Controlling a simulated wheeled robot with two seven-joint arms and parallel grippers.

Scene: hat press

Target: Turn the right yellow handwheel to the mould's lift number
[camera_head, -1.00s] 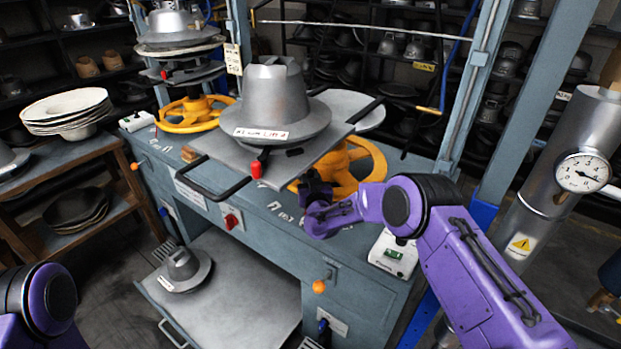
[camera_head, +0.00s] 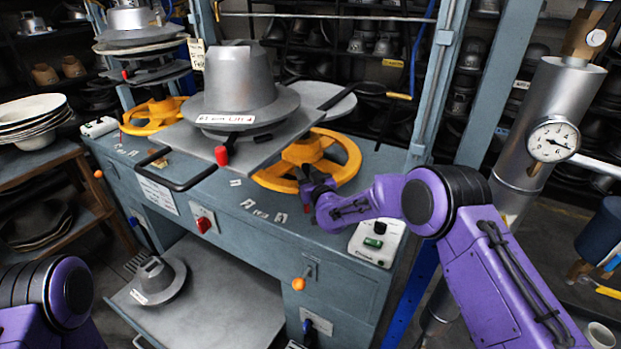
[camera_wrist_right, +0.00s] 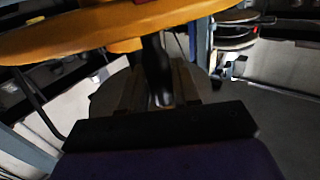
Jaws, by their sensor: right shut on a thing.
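The right yellow handwheel (camera_head: 346,164) lies flat on the blue-grey press bench, partly hidden by the tray and my gripper. The grey hat-shaped mould (camera_head: 236,85) stands upright on a tray; its white label (camera_head: 226,119) seems to read "Lift 4". My right gripper (camera_head: 314,184) is at the wheel's near rim. In the right wrist view it (camera_wrist_right: 150,88) is closed around a dark upright handle (camera_wrist_right: 157,70) under the yellow rim. White marks (camera_head: 262,213) on the bench front of the wheel are too small to read. My left gripper is out of view; only its arm shows lower left.
A second yellow handwheel (camera_head: 152,116) is at the left of the bench. A steel cylinder with a gauge (camera_head: 553,140) stands at right. A smaller mould (camera_head: 159,281) sits on the low shelf.

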